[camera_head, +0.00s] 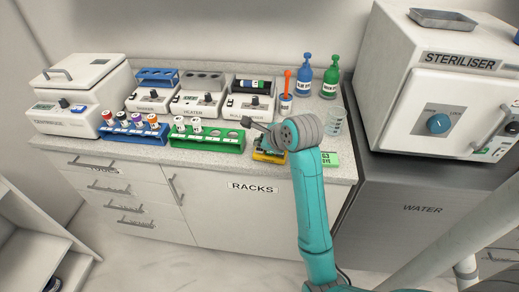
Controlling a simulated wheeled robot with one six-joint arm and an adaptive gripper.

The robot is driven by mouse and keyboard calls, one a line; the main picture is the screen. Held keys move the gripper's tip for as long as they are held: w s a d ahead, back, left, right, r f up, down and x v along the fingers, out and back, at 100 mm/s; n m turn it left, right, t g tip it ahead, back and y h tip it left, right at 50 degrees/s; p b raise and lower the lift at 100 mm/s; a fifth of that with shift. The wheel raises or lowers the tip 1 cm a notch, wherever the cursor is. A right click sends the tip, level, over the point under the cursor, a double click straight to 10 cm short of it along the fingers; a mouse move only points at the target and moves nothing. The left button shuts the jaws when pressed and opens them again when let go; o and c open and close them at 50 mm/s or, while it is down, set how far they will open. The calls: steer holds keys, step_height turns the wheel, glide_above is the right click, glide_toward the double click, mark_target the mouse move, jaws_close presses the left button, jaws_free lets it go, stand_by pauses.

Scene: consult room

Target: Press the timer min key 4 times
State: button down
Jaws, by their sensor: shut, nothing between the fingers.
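A small yellow device (268,157) sits at the counter's front edge, partly covered by my wrist; it may be the timer, but its keys and labels cannot be made out. A green block with dark lettering (330,159) lies to its right, beyond my arm. My gripper (247,122) shows as a small dark shape left of my wrist, above the counter behind the yellow device. It is shut and empty. I cannot tell whether it touches anything.
A green rack (207,143) and a blue rack (134,137) with tubes stand left along the front edge. Heater (197,103), roller (250,108) and centrifuge (80,95) stand behind. A beaker (335,121) and bottles (304,78) stand right, near the steriliser (440,80).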

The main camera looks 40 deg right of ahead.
mark_target(260, 151)
steer(key=shift+f, duration=0.35)
steer(key=shift+f, duration=0.5)
stand_by(0.7)
steer(key=shift+r, duration=0.95)
steer(key=shift+r, duration=2.5)
step_height(260, 151, up, 4)
steer(key=shift+f, duration=0.15)
stand_by(0.5)
